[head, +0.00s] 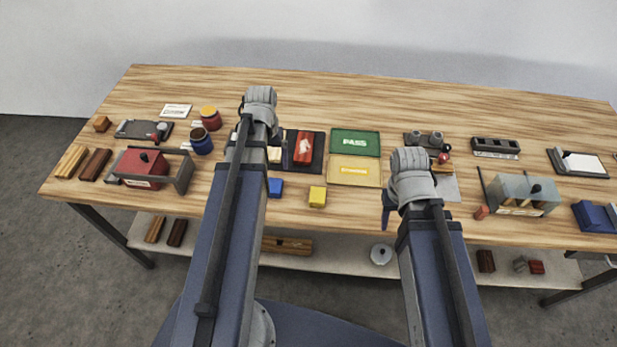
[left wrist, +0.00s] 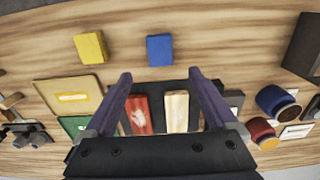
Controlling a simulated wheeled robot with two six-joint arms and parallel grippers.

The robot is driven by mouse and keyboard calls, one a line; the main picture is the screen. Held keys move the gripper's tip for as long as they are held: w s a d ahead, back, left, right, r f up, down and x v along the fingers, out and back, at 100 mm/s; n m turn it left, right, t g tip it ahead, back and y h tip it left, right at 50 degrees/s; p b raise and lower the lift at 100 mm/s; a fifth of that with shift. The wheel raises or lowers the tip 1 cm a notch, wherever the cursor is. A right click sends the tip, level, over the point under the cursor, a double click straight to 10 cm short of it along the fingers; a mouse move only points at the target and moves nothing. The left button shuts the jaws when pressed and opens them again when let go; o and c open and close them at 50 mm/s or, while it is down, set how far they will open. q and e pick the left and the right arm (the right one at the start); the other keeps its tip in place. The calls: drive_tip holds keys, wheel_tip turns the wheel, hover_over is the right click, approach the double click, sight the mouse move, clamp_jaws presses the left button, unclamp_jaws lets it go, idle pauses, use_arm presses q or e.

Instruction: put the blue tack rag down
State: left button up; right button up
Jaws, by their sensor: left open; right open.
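The blue tack rag (head: 275,187) is a small folded blue block lying on the wooden table near its front edge. It also shows in the left wrist view (left wrist: 160,50), just beyond the fingertips and apart from them. My left gripper (head: 268,150) is open and empty. In the left wrist view its two fingers (left wrist: 158,78) spread above a dark tray (left wrist: 154,97) with a red block (left wrist: 138,115) and a cream block (left wrist: 177,111). My right gripper (head: 390,205) is open near the front edge; my arm partly hides it.
A yellow block (head: 317,196) lies right of the blue rag. A green PASS tray (head: 345,143) and a yellow tray (head: 353,177) are behind it. Jars (head: 201,141) and a red box (head: 142,168) stand left. A grey box (head: 525,192) stands right. A shelf (head: 330,255) runs below.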

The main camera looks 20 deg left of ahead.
use_arm(q)
drive_tip(key=s+d+m, duration=0.3)
drive_tip(key=s+d, duration=0.1)
drive_tip(key=d, duration=0.8)
drive_tip(key=s+d+m+y, duration=0.1)
drive_tip(key=s+d+m, duration=0.2)
drive_tip(key=d, duration=1)
drive_tip(key=shift+s, duration=0.4)
drive_tip(key=shift+r, duration=0.1)
